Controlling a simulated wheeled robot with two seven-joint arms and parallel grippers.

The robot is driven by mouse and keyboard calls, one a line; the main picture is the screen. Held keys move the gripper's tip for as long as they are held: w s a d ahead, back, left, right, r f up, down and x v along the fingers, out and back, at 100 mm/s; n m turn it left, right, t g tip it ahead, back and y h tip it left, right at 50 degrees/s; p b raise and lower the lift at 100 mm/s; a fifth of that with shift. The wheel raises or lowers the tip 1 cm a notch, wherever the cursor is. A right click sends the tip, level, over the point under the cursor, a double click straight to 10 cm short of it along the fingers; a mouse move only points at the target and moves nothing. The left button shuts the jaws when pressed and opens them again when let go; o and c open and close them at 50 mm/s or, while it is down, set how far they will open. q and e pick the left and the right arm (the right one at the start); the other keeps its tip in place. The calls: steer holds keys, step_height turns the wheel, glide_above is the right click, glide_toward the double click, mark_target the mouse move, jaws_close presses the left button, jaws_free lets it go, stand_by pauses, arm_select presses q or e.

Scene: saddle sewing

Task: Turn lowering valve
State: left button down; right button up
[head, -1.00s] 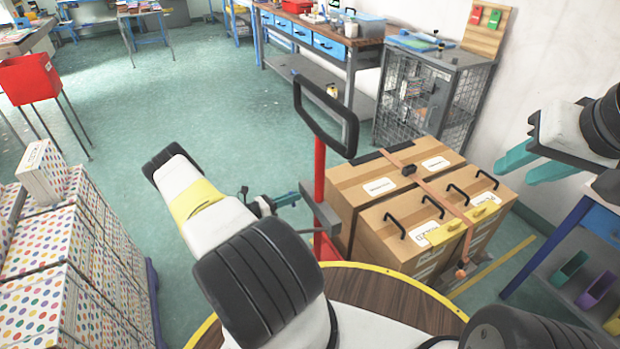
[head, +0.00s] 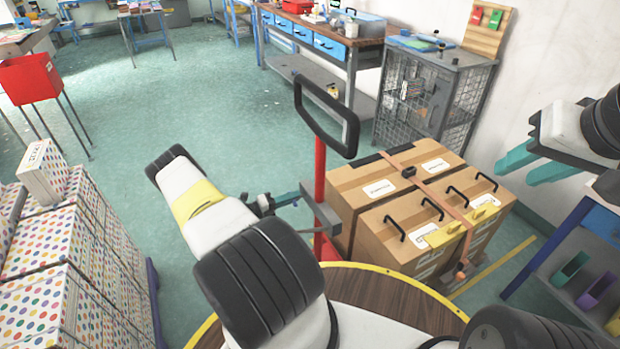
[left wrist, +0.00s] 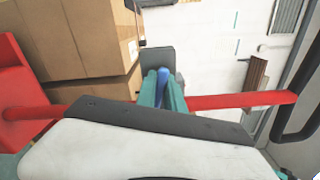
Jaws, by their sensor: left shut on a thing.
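A red pallet jack mast (head: 320,185) with a black loop handle (head: 325,118) stands in the middle of the head view. A grey block (head: 321,213) is fixed on the mast. My left gripper (head: 287,200) reaches this block from the left. In the left wrist view, its teal fingers (left wrist: 162,90) are shut on a small blue part (left wrist: 163,85) in front of the grey block (left wrist: 158,60). The blue part appears to be the lowering valve; the fingers hide most of it. My right gripper (head: 535,165) is open and empty at the right, far from the jack.
Strapped cardboard boxes (head: 375,195) stand just right of the mast. Dotted boxes (head: 60,250) are stacked at the left. A wire cage cabinet (head: 440,95) and a workbench (head: 330,40) stand behind. A round wooden top (head: 385,295) lies in front.

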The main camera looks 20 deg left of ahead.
arm_select(q)
steer(key=shift+n, duration=0.6)
steer(key=shift+a+f, duration=0.1)
steer(key=c, duration=1.4)
jaws_free()
steer(key=shift+c, duration=0.2)
steer(key=v, duration=0.7)
steer(key=shift+s+a, duration=0.2)
steer(key=shift+s, duration=0.15)
